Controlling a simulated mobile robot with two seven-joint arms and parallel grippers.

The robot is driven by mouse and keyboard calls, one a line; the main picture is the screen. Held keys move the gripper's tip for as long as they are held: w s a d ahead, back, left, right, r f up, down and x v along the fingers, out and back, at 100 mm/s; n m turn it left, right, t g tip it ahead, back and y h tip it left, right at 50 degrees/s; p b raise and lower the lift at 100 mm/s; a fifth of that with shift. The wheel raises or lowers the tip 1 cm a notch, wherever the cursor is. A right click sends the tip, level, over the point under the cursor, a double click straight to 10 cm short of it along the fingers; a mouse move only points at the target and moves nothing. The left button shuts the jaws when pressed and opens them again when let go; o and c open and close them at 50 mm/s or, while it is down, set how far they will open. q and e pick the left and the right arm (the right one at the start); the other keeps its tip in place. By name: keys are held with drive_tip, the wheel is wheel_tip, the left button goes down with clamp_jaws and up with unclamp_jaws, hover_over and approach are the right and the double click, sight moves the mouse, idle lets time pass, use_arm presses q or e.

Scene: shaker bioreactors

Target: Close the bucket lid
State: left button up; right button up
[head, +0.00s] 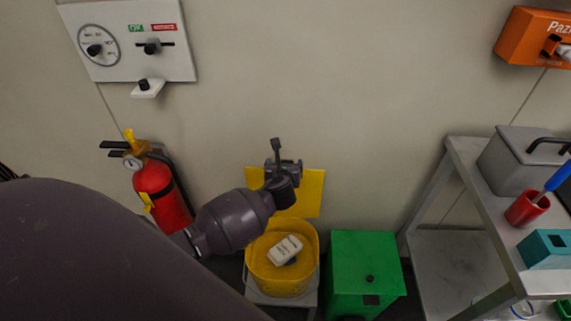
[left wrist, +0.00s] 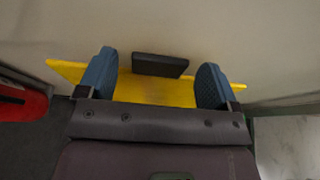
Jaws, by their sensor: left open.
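My left gripper (head: 283,166) is in front of the panel's upper part. Its blue fingers (left wrist: 157,80) are apart, with the handle showing between them; I cannot tell about contact. My right gripper is out of view.
A green box (head: 364,262) stands just right of the bucket. A red fire extinguisher (head: 162,190) is on the left, near my left arm. A grey table (head: 490,225) with a metal box (head: 512,165) and a red cup (head: 522,212) is on the right.

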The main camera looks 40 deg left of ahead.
use_arm(q)
drive_tip(key=shift+x, duration=1.1)
drive_tip(key=shift+c, duration=0.3)
drive_tip(key=c, duration=1.2)
